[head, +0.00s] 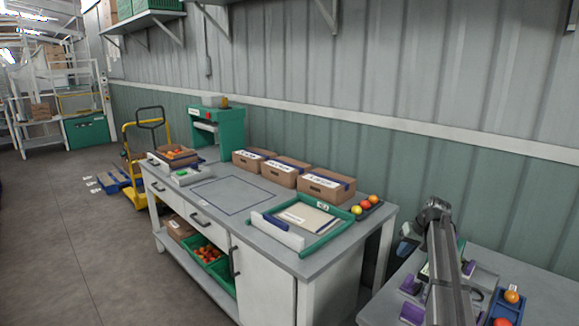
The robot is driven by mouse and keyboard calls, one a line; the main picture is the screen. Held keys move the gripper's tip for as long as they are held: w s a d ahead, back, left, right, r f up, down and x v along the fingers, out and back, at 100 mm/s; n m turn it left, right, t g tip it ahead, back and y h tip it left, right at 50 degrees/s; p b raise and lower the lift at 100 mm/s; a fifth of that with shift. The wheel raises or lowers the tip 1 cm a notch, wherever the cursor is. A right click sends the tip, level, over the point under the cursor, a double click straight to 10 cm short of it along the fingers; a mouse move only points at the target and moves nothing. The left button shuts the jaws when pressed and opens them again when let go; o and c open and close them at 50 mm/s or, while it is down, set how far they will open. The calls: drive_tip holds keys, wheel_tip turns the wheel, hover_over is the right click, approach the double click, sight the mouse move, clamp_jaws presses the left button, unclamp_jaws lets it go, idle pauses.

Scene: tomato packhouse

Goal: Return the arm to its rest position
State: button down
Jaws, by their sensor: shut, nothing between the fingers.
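My arm (442,262) shows at the lower right, in front of and over a second grey table. Its dark grey links rise to a rounded joint and run down to the bottom edge of the picture. I cannot make out my gripper or its fingertips in this view. Nothing is seen carried by the part of the arm that shows.
A grey workbench (240,222) stands at the centre, with three cardboard boxes (327,187), a green-edged tray (333,237) and several tomatoes (365,204). The right table holds purple pieces (409,285) and a blue tray (505,304) with tomatoes.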

drive_tip(key=s+a+f+n+g, duration=0.1)
drive_tip(key=s+a+f+n, duration=0.1)
drive_tip(key=a+f, duration=0.65)
drive_tip(key=s+a+f+n+g, duration=0.1)
drive_tip(key=a+f, duration=0.4)
drive_tip(key=a, duration=0.7)
drive_tip(key=s+a+f+n+g, duration=0.1)
drive_tip(key=s+a+f+n, duration=0.1)
drive_tip(key=s+a+f, duration=1.1)
drive_tip(key=s+d+f+m+g+h, duration=0.1)
drive_tip(key=s+d+f+g, duration=0.15)
drive_tip(key=s+f, duration=0.65)
drive_tip(key=s+d+f+m+g+h, duration=0.1)
drive_tip(key=s+d+f, duration=0.2)
drive_tip(key=s+f, duration=0.6)
drive_tip(key=s+d+f+m+g, duration=0.1)
drive_tip(key=s+d+f, duration=0.1)
drive_tip(key=s, duration=1)
drive_tip(key=s+d+f+m+g+h, duration=0.1)
drive_tip(key=s+d+f+g, duration=0.1)
drive_tip(key=s, duration=1.1)
drive_tip(key=shift+d+h, duration=0.3)
drive_tip(key=shift+d, duration=0.5)
drive_tip(key=shift+w, duration=0.1)
